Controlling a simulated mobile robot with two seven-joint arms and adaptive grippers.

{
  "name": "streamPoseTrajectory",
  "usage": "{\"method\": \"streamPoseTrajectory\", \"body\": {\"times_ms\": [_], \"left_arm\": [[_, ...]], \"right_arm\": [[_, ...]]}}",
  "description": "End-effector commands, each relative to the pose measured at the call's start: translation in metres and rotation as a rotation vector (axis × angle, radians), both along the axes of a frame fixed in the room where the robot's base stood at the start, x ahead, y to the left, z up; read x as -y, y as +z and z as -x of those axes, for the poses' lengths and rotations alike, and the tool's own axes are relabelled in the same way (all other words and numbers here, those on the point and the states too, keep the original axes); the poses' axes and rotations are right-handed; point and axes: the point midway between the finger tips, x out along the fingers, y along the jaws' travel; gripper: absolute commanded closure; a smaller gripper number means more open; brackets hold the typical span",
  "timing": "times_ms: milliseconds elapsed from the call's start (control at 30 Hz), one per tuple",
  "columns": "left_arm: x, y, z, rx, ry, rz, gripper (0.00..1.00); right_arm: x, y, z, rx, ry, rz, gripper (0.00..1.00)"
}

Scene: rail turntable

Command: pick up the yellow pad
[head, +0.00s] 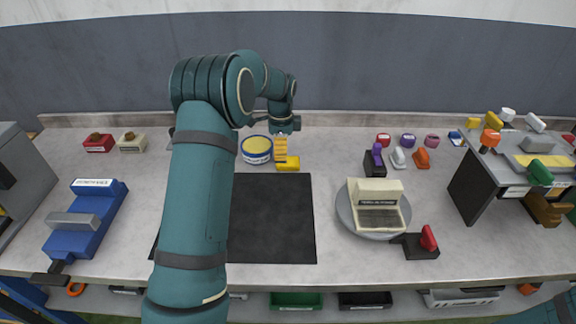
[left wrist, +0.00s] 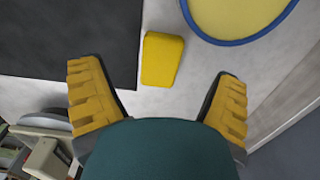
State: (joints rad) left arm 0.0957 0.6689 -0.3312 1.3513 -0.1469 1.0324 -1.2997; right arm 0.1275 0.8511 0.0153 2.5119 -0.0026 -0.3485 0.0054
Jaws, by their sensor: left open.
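The yellow pad (head: 288,165) is a small rounded block lying flat on the bench, just beyond the black mat's far edge. In the left wrist view the yellow pad (left wrist: 162,59) lies ahead of and between the open fingers, apart from both. My left gripper (head: 281,150) reaches in from the left and hangs above the bench, close to the pad. Its yellow ribbed fingers are spread and empty in the left wrist view (left wrist: 158,98). In the head view the fingers cover part of the space just behind the pad. My right gripper is not in view.
A round blue-rimmed tin (head: 257,149) with a yellow top stands close left of the pad. The black mat (head: 272,220) lies in front. A turntable (head: 342,213) with a cream device (head: 377,205) stands right. Small blocks and a grey stand (head: 480,185) are farther right.

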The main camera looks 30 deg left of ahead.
Motion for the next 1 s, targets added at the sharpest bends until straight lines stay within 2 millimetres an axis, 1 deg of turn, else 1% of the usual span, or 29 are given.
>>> {"method": "streamPoseTrajectory", "body": {"times_ms": [33, 267, 367, 500, 600, 833, 867, 900, 967, 1000], "left_arm": [[0.0, -0.005, 0.0, 0.0, 0.001, 0.0, 0.11], [0.001, -0.016, -0.001, 0.001, 0.0, 0.001, 0.11], [0.003, -0.028, -0.003, -0.001, -0.001, 0.001, 0.11], [0.004, -0.049, -0.006, -0.001, 0.0, 0.001, 0.11], [0.004, -0.059, -0.006, 0.0, 0.0, 0.0, 0.11], [0.004, -0.061, -0.006, 0.001, 0.0, 0.0, 0.11], [0.004, -0.061, -0.006, 0.001, 0.0, 0.0, 0.15], [0.004, -0.061, -0.006, 0.001, 0.0, 0.0, 0.29], [0.004, -0.06, -0.006, 0.001, 0.0, 0.0, 0.51], [0.004, -0.06, -0.006, 0.001, 0.0, 0.0, 0.65]], "right_arm": [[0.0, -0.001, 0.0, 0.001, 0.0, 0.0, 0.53], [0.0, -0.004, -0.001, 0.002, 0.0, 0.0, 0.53], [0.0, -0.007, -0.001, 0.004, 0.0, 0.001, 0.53], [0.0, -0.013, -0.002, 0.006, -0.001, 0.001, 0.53], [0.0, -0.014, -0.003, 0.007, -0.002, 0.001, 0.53], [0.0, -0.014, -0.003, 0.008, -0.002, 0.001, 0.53], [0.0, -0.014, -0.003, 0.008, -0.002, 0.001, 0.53], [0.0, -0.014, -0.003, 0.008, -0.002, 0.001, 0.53], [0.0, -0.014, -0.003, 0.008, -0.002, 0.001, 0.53], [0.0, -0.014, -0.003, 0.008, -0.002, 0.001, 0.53]]}}
